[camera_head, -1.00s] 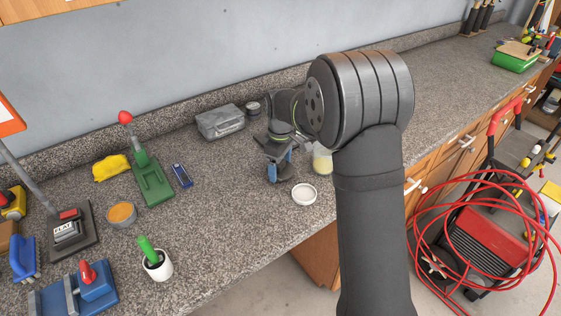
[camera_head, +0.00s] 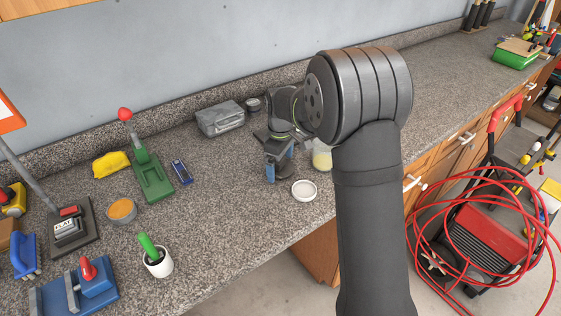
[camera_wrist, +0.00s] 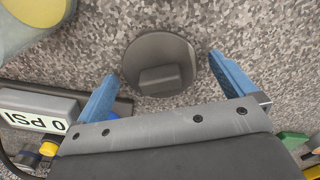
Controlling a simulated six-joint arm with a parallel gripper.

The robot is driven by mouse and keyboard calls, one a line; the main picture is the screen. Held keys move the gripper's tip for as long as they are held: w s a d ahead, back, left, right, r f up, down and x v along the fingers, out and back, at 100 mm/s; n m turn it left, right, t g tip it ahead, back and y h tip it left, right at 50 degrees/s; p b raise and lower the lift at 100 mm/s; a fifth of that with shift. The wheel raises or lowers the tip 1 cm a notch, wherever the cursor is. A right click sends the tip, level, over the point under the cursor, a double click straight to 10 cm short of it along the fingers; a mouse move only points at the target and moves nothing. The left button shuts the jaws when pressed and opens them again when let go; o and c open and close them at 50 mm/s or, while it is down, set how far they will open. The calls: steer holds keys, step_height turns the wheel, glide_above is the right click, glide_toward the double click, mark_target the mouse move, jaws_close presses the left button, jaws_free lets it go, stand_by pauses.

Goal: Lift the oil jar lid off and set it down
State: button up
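A dark grey round lid with a block-shaped grip (camera_wrist: 160,62) appears to lie flat on the speckled counter in the wrist view. My gripper (camera_wrist: 162,75) is open, with one blue finger on each side of the lid and visible gaps between. In the head view my gripper (camera_head: 279,166) points down at the counter, and the lid is hidden there. A jar with pale yellow contents (camera_head: 322,160) stands just right of my gripper, partly behind my arm. The yellowish round shape at the wrist view's upper left (camera_wrist: 28,22) looks like this jar, cut off by the frame.
A white dish (camera_head: 304,190) sits near the counter's front edge. A "0 PSI" block (camera_wrist: 38,112) lies close to the left finger. Free counter (camera_head: 225,210) stretches left.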

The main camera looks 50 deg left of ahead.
step_height(320, 180, up, 18)
steer(key=shift+f, duration=0.25)
stand_by(0.6)
jaws_close()
stand_by(0.3)
steer(key=shift+r, duration=0.1)
stand_by(0.9)
step_height(320, 180, up, 12)
stand_by(1.4)
